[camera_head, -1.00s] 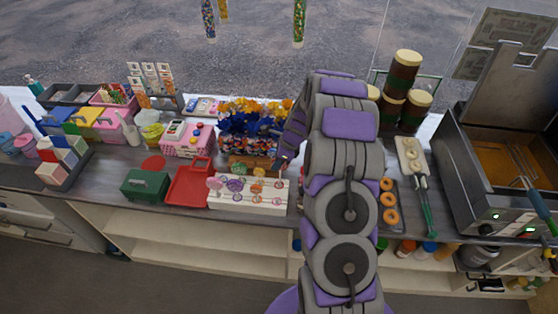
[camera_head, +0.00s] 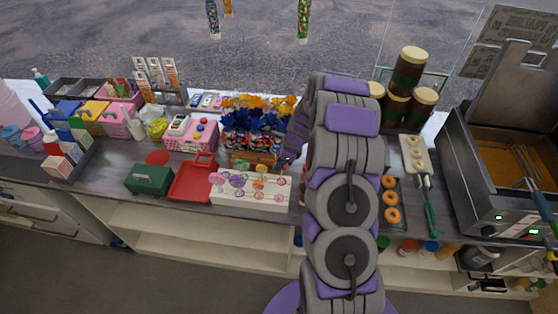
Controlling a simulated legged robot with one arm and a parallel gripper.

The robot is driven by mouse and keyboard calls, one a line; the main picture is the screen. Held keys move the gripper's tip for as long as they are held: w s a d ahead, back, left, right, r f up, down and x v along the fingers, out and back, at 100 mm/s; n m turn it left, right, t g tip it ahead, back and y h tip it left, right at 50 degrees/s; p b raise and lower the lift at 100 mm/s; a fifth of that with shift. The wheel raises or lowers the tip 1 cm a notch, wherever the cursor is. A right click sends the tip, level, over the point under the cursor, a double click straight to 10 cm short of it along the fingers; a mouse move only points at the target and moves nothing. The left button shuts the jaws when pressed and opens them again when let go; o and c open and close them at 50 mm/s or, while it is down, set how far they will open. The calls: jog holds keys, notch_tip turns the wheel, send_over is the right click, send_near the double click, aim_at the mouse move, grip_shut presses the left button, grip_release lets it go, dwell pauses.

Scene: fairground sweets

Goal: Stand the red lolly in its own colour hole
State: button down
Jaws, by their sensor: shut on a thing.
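The white lolly stand (camera_head: 235,199) lies on the counter left of my arm, with coloured rings around its holes. A pink lolly (camera_head: 216,178), a purple lolly (camera_head: 238,181) and an orange one (camera_head: 261,169) show at its left and back. My gripper (camera_head: 284,163) is at the far end of my arm, low over the right back part of the stand. It is small, dark and partly covered by my arm. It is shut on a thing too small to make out. I cannot pick out the red lolly clearly.
A red tray (camera_head: 190,190) and a green box (camera_head: 149,179) stand left of the stand. Blue and orange wrapped sweets (camera_head: 255,125) crowd close behind it. Doughnuts (camera_head: 391,198) and a fryer (camera_head: 490,185) are right of my arm.

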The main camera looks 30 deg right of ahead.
jog(key=shift+d+f, duration=0.25)
jog(key=shift+f, duration=0.05)
jog(key=shift+a+f, duration=0.1)
jog(key=shift+a, duration=0.1)
jog(key=shift+f, duration=1.05)
jog(key=c, duration=0.9)
grip_release()
jog(key=shift+o, duration=0.4)
jog(key=o, duration=0.5)
